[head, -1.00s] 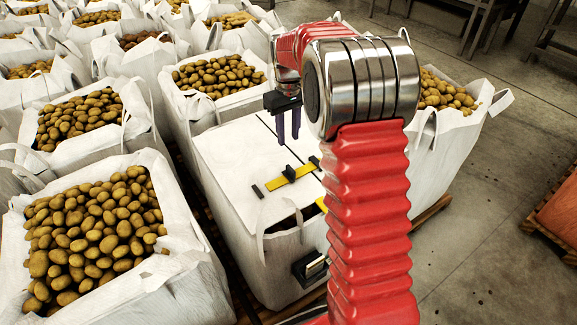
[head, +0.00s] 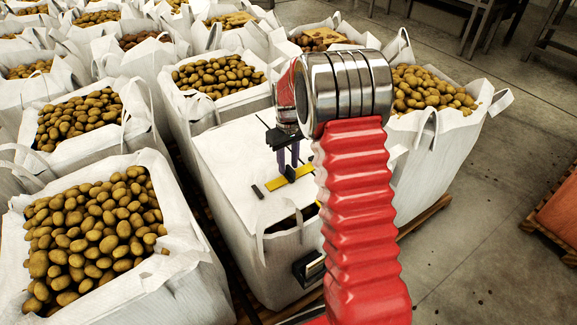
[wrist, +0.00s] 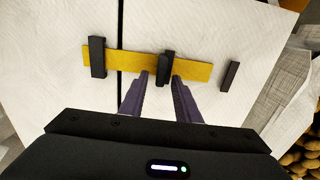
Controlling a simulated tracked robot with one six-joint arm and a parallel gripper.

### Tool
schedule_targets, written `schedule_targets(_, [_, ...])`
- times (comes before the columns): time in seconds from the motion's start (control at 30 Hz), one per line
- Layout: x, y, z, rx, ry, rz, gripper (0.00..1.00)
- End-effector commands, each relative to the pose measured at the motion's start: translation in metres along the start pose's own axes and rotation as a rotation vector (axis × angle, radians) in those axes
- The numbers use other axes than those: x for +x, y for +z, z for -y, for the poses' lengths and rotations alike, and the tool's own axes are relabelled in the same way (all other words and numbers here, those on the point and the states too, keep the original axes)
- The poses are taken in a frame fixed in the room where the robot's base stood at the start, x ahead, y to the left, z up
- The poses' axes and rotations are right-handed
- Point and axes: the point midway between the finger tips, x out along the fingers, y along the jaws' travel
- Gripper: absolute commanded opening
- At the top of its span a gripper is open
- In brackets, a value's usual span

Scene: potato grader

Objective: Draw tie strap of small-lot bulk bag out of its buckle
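The small-lot bulk bag (head: 235,165) has a white closed top. A yellow tie strap (head: 272,187) lies flat across it, also in the wrist view (wrist: 130,60). In the wrist view a black buckle-like bar (wrist: 97,57) crosses the strap near its left end. An upright black tab (wrist: 165,68) stands on the strap right of centre. A separate black bar (wrist: 230,75) lies beyond the strap's right end. My gripper (wrist: 164,75) is open, its dark purple fingers on either side of the tab; contact cannot be told. My arm hides the buckle in the head view.
Open bags of potatoes (head: 95,235) crowd the left and back. Another potato bag (head: 430,90) stands to the right. Concrete floor (head: 480,200) at right is mostly clear.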

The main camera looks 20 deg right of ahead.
Motion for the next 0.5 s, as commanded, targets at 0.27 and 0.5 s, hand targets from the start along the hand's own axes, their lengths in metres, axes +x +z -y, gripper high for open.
schedule_targets(0.27, [0.0151,0.0000,0.0003,0.000,0.000,0.000,0.30])
schedule_targets(0.5, [0.0149,-0.0001,0.0005,-0.001,0.000,0.000,0.28])
